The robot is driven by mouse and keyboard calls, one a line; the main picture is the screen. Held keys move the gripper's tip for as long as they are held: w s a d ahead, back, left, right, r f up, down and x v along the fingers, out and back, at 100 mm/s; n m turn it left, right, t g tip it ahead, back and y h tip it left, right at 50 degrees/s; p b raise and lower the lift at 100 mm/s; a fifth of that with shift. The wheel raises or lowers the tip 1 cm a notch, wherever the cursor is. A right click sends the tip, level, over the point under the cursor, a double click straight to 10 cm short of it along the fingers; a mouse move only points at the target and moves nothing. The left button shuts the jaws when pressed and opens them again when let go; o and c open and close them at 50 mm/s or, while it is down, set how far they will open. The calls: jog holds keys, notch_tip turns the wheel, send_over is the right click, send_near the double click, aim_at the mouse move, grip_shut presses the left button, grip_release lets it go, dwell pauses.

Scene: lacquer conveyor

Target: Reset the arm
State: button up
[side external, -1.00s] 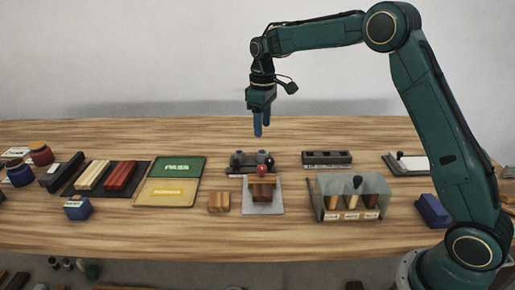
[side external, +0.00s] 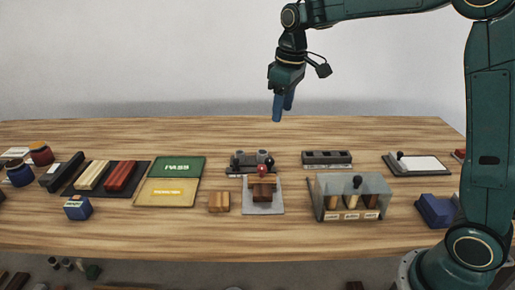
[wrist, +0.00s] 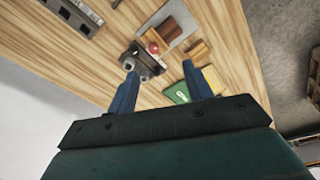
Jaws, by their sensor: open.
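My gripper (side external: 283,106) hangs in the air above the back part of the table, fingers pointing down. It is open and empty. In the wrist view the two blue fingers (wrist: 165,85) stand apart with nothing between them. Below it on the wooden table (side external: 330,235) is a dark fixture (side external: 240,169) with grey cylinders, and a red ball (side external: 262,170) and a dark ball show beside it. A brown wooden block (side external: 262,190) sits on a grey plate (side external: 262,210). The fixture and red ball (wrist: 153,48) also show in the wrist view.
A green PASS tray (side external: 178,167) and a yellow tray (side external: 167,192) lie left of centre. A wooden block (side external: 218,202) stands near them. A clear-fronted holder (side external: 350,196), a slotted dark rack (side external: 327,159) and a blue block (side external: 436,210) stand to the right. The air around my gripper is clear.

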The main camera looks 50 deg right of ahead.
jog(key=s+a+r+m+t, duration=0.2)
jog(key=s+r, duration=0.2)
jog(key=s, duration=0.9)
jog(key=s+f+t, duration=0.1)
jog(key=s+f, duration=0.1)
jog(key=s, duration=0.5)
jog(key=s+a+f+m+t, duration=0.1)
jog(key=s, duration=0.6)
jog(key=shift+s+f, duration=0.15)
jog(key=shift+f, duration=0.25)
